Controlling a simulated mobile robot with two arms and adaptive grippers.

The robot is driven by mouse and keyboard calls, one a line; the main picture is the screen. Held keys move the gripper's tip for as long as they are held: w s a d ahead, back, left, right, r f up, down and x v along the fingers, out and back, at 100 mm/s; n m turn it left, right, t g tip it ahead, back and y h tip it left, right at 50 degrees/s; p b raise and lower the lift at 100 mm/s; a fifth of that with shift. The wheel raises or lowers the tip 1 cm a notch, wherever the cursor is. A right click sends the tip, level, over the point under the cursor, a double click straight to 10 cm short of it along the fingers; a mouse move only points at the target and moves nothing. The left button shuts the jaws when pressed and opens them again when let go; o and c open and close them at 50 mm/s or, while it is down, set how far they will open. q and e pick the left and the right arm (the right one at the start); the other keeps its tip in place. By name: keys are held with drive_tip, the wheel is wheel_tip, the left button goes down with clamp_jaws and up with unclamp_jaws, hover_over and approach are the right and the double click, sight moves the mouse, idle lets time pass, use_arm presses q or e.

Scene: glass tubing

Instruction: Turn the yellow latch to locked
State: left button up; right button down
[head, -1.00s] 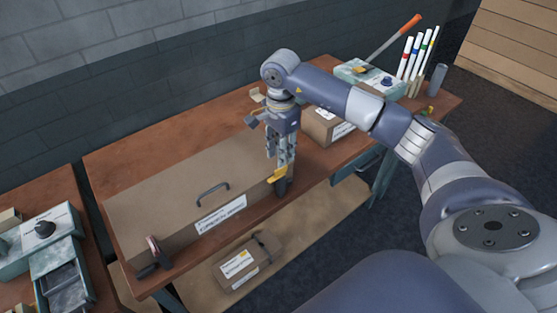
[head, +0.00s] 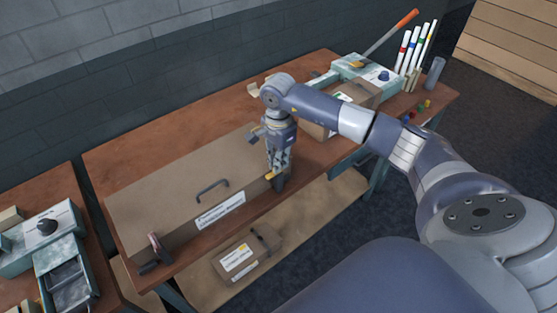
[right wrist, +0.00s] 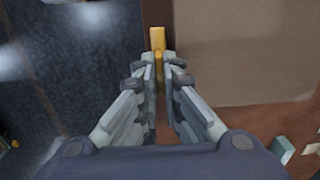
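The long brown case (head: 165,195) lies on the wooden bench with a dark handle and a white label. The yellow latch (head: 269,176) is at the case's right end, near the front corner, and is partly covered by my gripper. My right gripper (head: 277,171) points down at the latch, its fingers close together. In the right wrist view the yellow latch (right wrist: 157,39) sticks out beyond the fingertips (right wrist: 160,62), and part of it lies between them. The fingers look shut on it. The latch's base is hidden there. My left gripper is not in view.
A red-and-dark clamp-like part (head: 155,250) is at the case's left front end. A smaller box (head: 325,122) and a teal unit (head: 360,72) with upright tubes stand on the bench (head: 110,165) to the right. Another labelled case (head: 240,262) lies on the lower shelf.

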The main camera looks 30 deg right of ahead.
drive_tip(key=m+b, duration=0.2)
drive_tip(key=m, duration=0.1)
drive_tip(key=shift+w+f+b, duration=0.1)
drive_tip(key=shift+b, duration=0.3)
drive_tip(key=m+b, duration=0.3)
drive_tip(key=m, duration=0.2)
drive_tip(key=shift+m, duration=0.3)
drive_tip(key=m+b, duration=0.2)
drive_tip(key=m, duration=0.2)
drive_tip(key=shift+m, duration=0.3)
drive_tip(key=shift+r+m+b, duration=0.15)
drive_tip(key=shift+m+b, duration=0.15)
drive_tip(key=shift+m, duration=0.85)
drive_tip(key=shift+r+m+b, duration=0.1)
drive_tip(key=shift+m+b, duration=0.15)
drive_tip(key=shift+m, duration=0.9)
drive_tip(key=c, duration=1.8)
unclamp_jaws()
drive_tip(key=shift+o, duration=0.2)
